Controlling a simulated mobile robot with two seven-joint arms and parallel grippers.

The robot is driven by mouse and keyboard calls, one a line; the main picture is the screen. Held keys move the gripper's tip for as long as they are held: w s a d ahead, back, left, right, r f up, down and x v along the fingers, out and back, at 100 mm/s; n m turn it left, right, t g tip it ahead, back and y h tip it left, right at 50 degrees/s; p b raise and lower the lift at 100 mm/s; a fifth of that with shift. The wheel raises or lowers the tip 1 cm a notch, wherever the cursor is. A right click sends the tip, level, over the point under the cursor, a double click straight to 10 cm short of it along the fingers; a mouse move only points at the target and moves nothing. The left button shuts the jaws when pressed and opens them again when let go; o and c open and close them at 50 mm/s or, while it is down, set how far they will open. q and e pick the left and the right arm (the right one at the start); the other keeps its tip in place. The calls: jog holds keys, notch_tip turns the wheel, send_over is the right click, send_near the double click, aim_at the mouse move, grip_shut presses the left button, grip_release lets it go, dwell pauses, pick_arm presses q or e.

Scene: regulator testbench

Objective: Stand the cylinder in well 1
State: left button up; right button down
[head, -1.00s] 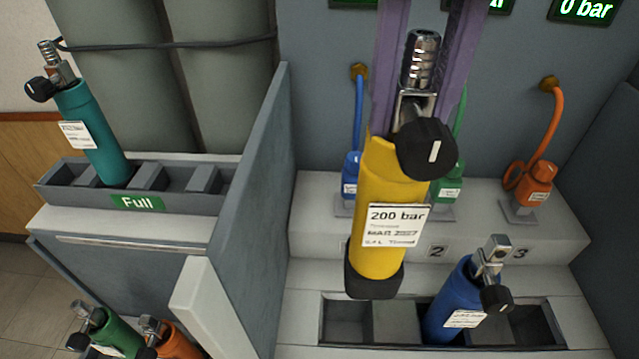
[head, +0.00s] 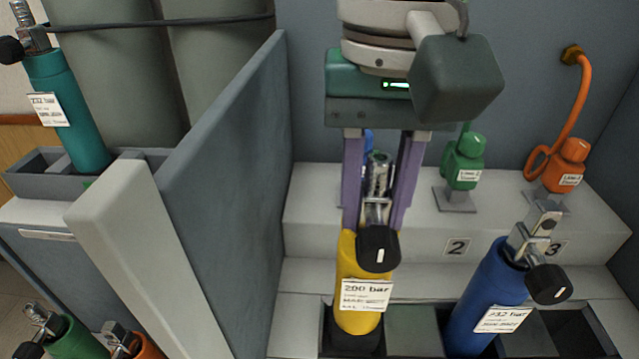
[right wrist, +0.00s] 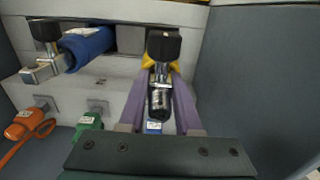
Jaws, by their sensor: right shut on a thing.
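The yellow cylinder (head: 358,278) is upright in the head view, with a white label reading 200 bar, a black knob and a metal valve on top. My right gripper (head: 380,222) is shut on its valve end from above, with a purple finger on each side. The cylinder's black base is at the leftmost well (head: 327,318) of the front rack; whether it touches the well floor is hidden. In the right wrist view, the valve (right wrist: 160,98) shows between the fingers (right wrist: 160,100). My left gripper is not in view.
A blue cylinder (head: 484,300) leans in a well to the right. Green (head: 463,162) and orange (head: 566,166) hose connectors stand behind. A grey partition (head: 225,165) rises at left. A teal cylinder (head: 66,110) stands in the left rack, with green and orange cylinders below.

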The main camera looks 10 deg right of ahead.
aim_at(379, 158)
notch_tip(379, 158, down, 9)
jog(key=shift+r+b, duration=0.15)
jog(key=shift+b, duration=0.55)
jog(key=c, duration=0.6)
grip_release()
notch_tip(379, 158, up, 12)
jog(key=shift+f+p, duration=0.1)
jog(key=shift+p, duration=0.9)
jog(key=s+a+f+n+t+y, duration=0.2)
jog(key=s+a+f+n+y, duration=0.25)
jog(key=s+a+f, duration=0.2)
jog(key=s+d+f+h, duration=0.2)
jog(key=s+d, duration=0.3)
jog(key=d, duration=0.2)
jog(key=s+d+f+t+h, duration=0.1)
jog(key=s+d+f+h, duration=0.1)
jog(key=s+d, duration=0.2)
jog(key=d, duration=0.3)
jog(key=shift+s+d+n+t, duration=0.3)
jog(key=shift+s+d+n, duration=0.05)
jog(key=shift+s, duration=0.05)
